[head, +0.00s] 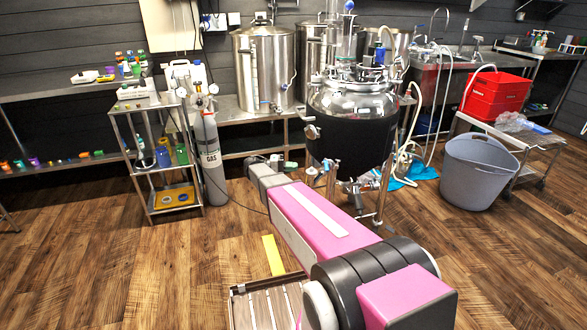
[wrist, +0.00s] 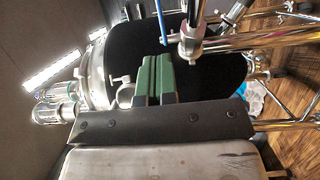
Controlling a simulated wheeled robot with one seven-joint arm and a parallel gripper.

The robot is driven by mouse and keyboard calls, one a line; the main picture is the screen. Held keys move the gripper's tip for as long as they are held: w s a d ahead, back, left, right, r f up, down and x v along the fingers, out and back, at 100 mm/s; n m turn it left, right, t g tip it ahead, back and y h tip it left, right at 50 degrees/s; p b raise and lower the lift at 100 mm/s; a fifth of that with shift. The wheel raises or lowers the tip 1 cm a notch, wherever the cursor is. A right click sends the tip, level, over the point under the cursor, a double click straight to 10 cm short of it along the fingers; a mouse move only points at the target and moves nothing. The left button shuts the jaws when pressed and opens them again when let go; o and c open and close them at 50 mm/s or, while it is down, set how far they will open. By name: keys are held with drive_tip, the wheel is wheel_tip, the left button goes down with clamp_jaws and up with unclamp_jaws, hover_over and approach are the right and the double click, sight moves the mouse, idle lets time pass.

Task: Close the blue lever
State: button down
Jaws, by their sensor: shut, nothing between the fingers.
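The blue lever (wrist: 162,22) shows in the wrist view as a thin blue bar at the top, beside a steel valve fitting (wrist: 190,42) on the dark-jacketed vessel. My gripper (wrist: 157,58) has green fingers shut together with nothing between them. In the picture, its tips lie just below the lever's lower end; I cannot tell whether they touch. In the head view, my arm reaches toward the lower left side of the jacketed vessel (head: 350,135). The lever is too small to make out surely there.
A gas cylinder (head: 209,150) and a small shelf cart (head: 160,190) stand left of the vessel. A grey tub (head: 478,172) and a red crate (head: 496,95) are at right. Hoses (head: 408,150) hang beside the vessel. The wooden floor at front left is mostly clear.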

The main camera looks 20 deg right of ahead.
sight(320, 175)
drive_tip(key=x, duration=1.1)
drive_tip(key=shift+d, duration=0.2)
drive_tip(key=shift+s, duration=0.1)
drive_tip(key=shift+s+d, duration=0.3)
drive_tip(key=shift+w+a, duration=0.1)
